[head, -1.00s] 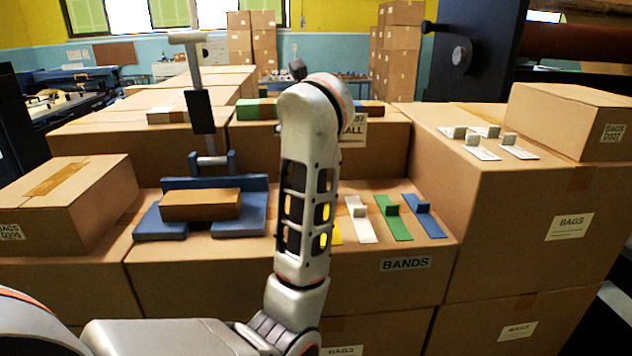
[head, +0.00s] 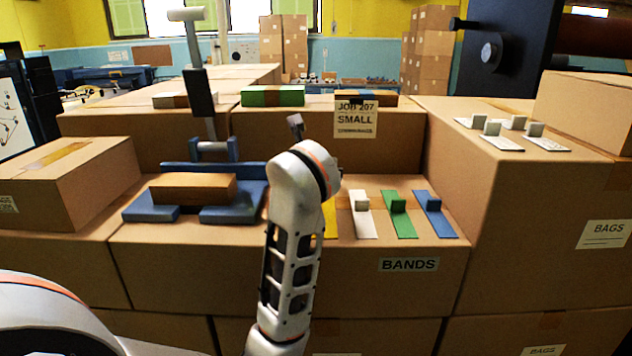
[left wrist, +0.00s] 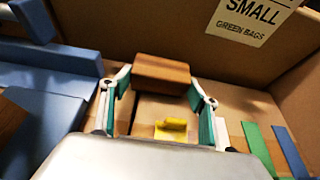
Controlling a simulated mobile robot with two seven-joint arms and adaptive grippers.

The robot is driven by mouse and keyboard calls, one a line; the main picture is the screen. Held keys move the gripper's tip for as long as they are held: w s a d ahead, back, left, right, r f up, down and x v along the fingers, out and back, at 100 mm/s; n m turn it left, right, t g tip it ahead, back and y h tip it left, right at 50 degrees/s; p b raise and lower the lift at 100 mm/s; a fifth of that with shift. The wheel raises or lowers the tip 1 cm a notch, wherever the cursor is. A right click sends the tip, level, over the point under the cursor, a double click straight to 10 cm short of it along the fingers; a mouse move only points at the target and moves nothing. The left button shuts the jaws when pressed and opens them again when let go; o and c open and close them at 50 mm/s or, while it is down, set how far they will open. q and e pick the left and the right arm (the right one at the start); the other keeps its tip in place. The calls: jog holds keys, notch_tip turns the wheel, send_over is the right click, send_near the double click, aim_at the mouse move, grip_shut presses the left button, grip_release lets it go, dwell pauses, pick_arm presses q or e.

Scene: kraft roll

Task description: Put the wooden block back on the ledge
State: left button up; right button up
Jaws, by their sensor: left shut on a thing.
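The wooden block (left wrist: 160,72) is a brown wood-grained bar in the left wrist view. My left gripper (left wrist: 154,92) is shut on it, with a finger at each end, above the box top with the coloured bands. In the head view my left arm stands in front of the gripper and hides it and the held block. My right gripper is out of view.
A blue press (head: 150,207) with a brown block (head: 192,188) and a tall handle stands left. White, green (head: 398,215) and blue bands lie right, with a yellow tab (left wrist: 172,130) below the gripper. A higher box with several white tabs stands at right.

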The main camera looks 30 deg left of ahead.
pick_arm(q)
jog(key=shift+s+a+r, duration=0.1)
jog(key=o, duration=1)
jog(key=shift+o, duration=0.8)
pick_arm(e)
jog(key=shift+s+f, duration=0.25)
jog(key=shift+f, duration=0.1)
